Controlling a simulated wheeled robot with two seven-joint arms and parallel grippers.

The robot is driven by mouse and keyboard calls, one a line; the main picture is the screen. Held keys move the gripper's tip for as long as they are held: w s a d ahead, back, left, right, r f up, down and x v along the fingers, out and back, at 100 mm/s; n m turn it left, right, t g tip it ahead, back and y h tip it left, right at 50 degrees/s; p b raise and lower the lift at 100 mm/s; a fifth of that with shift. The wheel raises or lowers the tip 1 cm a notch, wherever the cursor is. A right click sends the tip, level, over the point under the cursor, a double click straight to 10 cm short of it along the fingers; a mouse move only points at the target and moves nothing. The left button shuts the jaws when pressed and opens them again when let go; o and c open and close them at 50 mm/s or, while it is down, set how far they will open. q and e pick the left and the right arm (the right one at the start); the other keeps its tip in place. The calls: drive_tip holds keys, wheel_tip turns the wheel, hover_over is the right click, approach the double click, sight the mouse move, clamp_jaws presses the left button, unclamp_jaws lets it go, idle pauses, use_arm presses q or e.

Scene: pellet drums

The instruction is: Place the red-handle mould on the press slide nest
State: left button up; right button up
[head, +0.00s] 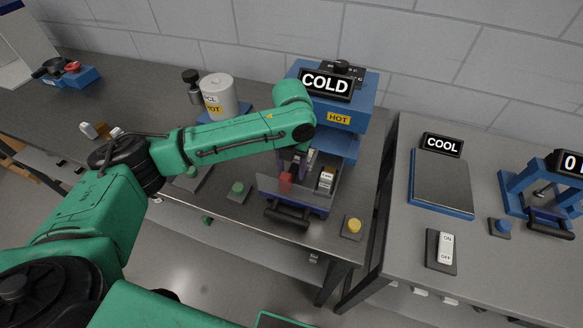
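The blue press (359,118) stands at the right end of the left bench, with a COLD display on top and a HOT label on its front. Its slide (318,200) is pulled out towards me, with a dark handle bar at the front. A red handle (286,183), apparently the mould's, shows at the left of the slide. My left gripper (296,168) points down over the slide, right at the red handle. The fingers are small and partly hidden by my arm, so their grip is unclear. The mould's body and its seating are hidden. My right gripper is out of view.
A white drum (219,96) with a HOT label stands left of the press. A green button (238,189) and a yellow button (353,226) flank the slide. A COOL plate (441,182) and an ON/OFF switch (445,248) sit on the right bench, beyond a gap.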

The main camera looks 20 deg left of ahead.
use_arm(q)
wheel_tip(320, 180, up, 12)
drive_tip(key=b, duration=0.2)
drive_tip(key=shift+r, duration=0.15)
